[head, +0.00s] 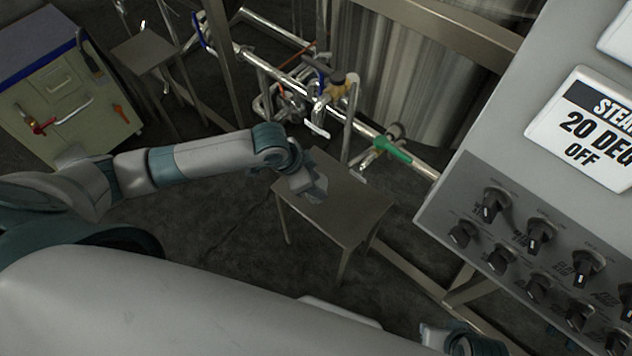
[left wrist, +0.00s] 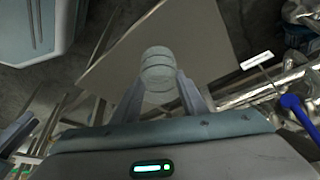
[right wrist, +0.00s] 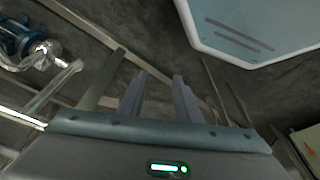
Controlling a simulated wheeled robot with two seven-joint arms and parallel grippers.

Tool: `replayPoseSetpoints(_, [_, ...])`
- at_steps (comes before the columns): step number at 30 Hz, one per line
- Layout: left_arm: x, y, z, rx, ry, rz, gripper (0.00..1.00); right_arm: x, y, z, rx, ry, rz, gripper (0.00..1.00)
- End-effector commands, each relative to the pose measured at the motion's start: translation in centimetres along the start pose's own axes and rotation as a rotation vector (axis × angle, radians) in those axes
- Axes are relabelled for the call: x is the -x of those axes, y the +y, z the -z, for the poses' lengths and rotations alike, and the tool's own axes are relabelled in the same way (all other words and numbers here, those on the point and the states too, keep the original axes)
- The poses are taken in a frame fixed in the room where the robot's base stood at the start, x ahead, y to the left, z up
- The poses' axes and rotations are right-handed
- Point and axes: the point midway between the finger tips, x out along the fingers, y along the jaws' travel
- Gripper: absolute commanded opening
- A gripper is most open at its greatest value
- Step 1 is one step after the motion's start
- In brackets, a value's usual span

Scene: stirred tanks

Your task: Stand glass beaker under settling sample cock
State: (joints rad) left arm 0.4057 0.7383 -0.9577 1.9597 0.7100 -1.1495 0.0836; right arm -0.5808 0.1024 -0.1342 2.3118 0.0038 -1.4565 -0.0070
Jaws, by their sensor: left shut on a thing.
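The clear glass beaker (left wrist: 158,66) is between the fingers of my left gripper (left wrist: 158,82), which is shut on it. In the head view the left gripper (head: 308,186) is over the left part of a small metal table (head: 352,218), beside the pipework. I cannot tell whether the beaker touches the tabletop (left wrist: 200,38). A short valve outlet (head: 318,131) shows just beyond the table; I cannot tell whether it is the settling sample cock. My right gripper (right wrist: 159,80) has its fingers apart with nothing between them.
Pipes with a green-handled valve (head: 392,151) run behind the table, in front of a steel tank (head: 425,85). A control panel (head: 500,215) with several knobs stands at the right. A cabinet (head: 65,95) and another small table (head: 143,48) are at the left. The table's right part is bare.

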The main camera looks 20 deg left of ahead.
Motion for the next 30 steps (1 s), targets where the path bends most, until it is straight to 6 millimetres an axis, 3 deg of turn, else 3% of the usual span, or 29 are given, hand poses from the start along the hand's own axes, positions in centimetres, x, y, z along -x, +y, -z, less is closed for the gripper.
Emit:
replayPoseSetpoints(2, [-0.2,0.0,-0.1,0.001,-0.001,0.000,0.17,0.0,0.0,0.0,0.000,-0.001,-0.001,0.31])
replayPoseSetpoints(3, [-0.2,0.0,-0.1,0.000,0.000,0.000,0.48,-0.2,0.0,0.0,0.000,-0.003,-0.001,0.31])
replayPoseSetpoints(5, [-0.1,0.0,-0.1,0.000,0.000,0.000,0.58,-0.3,0.1,0.0,0.000,-0.005,-0.001,0.31])
replayPoseSetpoints(19, [0.7,0.0,0.1,-0.001,0.000,0.001,0.58,0.0,0.1,0.3,0.000,0.003,-0.002,0.31])
replayPoseSetpoints(27, [4.2,-0.1,0.1,0.000,0.000,0.002,0.58,-0.5,0.3,0.1,0.000,-0.008,-0.005,0.31])
replayPoseSetpoints(30, [6.0,-0.1,0.1,-0.002,0.001,0.002,0.58,-2.0,0.4,0.3,0.001,-0.011,-0.006,0.31])
